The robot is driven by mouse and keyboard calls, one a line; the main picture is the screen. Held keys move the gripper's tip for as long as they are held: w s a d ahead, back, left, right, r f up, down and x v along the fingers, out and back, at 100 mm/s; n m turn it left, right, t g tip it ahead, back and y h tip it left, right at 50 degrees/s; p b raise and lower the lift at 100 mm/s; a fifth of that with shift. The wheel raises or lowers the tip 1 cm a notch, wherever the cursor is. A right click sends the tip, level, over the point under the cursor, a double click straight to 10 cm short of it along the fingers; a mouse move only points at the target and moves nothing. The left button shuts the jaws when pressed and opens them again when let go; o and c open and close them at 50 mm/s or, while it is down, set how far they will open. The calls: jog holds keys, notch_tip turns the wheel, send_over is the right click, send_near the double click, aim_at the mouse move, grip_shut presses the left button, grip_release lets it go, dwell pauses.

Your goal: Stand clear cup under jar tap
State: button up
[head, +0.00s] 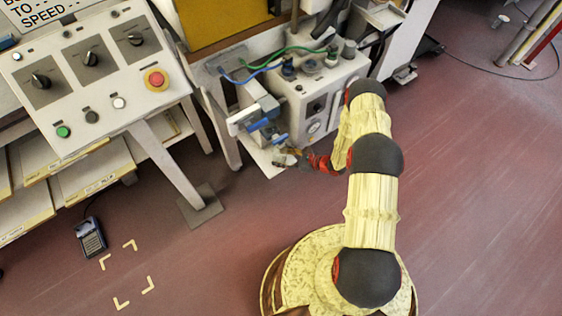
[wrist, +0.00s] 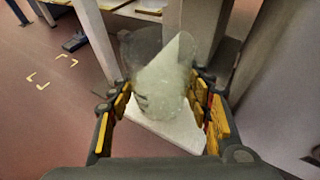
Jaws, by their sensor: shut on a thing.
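My gripper (wrist: 161,98) is shut on a clear cup (wrist: 158,72), with one yellow-padded finger on each side of it. The cup is see-through, with its wider end at the top of the wrist view. A white plate (wrist: 168,138) shows beneath and behind it; I cannot tell whether they touch. In the head view my gripper (head: 291,156) is small and dark, low in front of the white machine, and the cup is hard to make out. A grey and blue fitting (head: 262,122) is just above and left of it. I cannot clearly identify the jar or its tap.
The white machine (head: 318,100) with hoses stands behind my gripper. A control panel (head: 88,75) on a legged stand is at the left, with a blue foot pedal (head: 90,237) on the floor. The red floor (head: 470,200) at the right is clear.

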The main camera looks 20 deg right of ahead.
aim_at(286, 161)
jog(key=shift+f+b, duration=0.7)
jog(key=shift+f, duration=0.85)
jog(key=shift+f, duration=0.2)
jog(key=o, duration=0.7)
jog(key=shift+r, duration=0.1)
